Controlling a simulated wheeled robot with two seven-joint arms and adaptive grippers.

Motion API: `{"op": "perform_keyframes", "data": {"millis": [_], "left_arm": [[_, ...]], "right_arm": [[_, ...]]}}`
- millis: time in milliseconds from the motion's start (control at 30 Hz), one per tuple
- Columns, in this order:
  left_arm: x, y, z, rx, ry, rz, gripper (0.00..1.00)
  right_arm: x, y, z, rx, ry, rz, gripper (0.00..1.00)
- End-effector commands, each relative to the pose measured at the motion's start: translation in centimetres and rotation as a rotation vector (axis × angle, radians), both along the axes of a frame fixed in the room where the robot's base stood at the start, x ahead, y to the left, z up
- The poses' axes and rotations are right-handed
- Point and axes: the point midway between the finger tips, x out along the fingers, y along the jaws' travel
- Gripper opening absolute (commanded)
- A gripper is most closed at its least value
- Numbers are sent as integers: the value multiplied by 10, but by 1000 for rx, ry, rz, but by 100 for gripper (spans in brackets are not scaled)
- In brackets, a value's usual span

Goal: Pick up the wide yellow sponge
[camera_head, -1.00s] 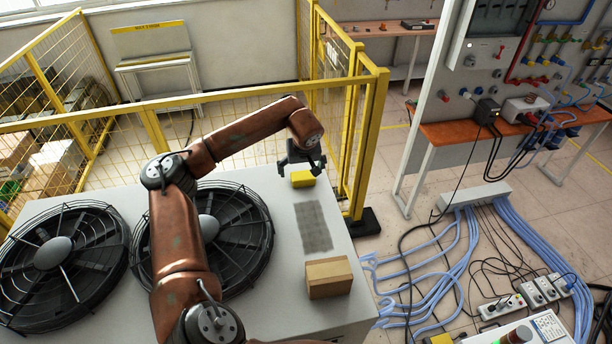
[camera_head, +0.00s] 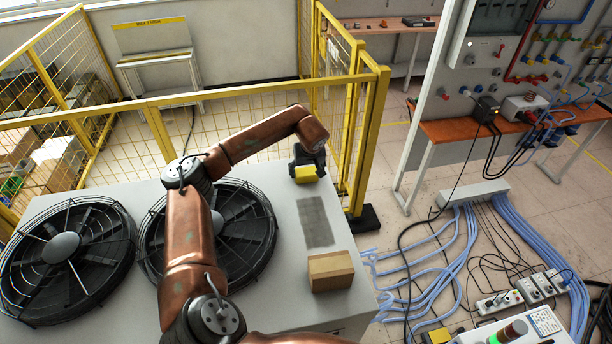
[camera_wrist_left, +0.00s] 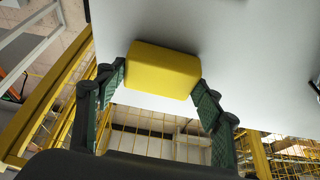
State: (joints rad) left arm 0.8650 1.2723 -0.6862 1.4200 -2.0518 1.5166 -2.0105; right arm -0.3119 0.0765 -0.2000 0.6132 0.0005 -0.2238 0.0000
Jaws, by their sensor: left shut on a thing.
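The wide yellow sponge (camera_head: 306,174) is at the far right part of the grey cabinet top (camera_head: 285,215), near the yellow fence. My left gripper (camera_head: 307,165) comes down over it and is shut on it. In the left wrist view the sponge (camera_wrist_left: 163,70) sits between the two green-padded fingers (camera_wrist_left: 160,88), with the pale cabinet surface behind it. I cannot tell whether the sponge touches the surface. My right gripper is not in view.
A cardboard box (camera_head: 330,271) stands at the near right of the cabinet top, with a dark grey mesh patch (camera_head: 315,222) behind it. Two black fans (camera_head: 68,250) fill the left and middle. A yellow fence (camera_head: 365,145) runs close behind the sponge.

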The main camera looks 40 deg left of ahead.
Motion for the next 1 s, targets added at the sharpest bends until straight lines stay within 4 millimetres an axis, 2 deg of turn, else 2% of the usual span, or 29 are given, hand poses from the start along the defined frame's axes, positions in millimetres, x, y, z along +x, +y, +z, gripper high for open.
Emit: {"op": "perform_keyframes", "data": {"millis": [133,400,567,700,1000], "left_arm": [[-1,0,0,1,1,0,44],[0,0,1,1,1,0,44],[1,1,10,2,-4,1,44],[1,1,30,2,-7,1,44],[-30,-41,91,2,-6,-2,44]], "right_arm": [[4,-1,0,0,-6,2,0],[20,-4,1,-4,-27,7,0],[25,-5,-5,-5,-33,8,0],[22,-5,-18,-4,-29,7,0],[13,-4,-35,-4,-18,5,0]]}}
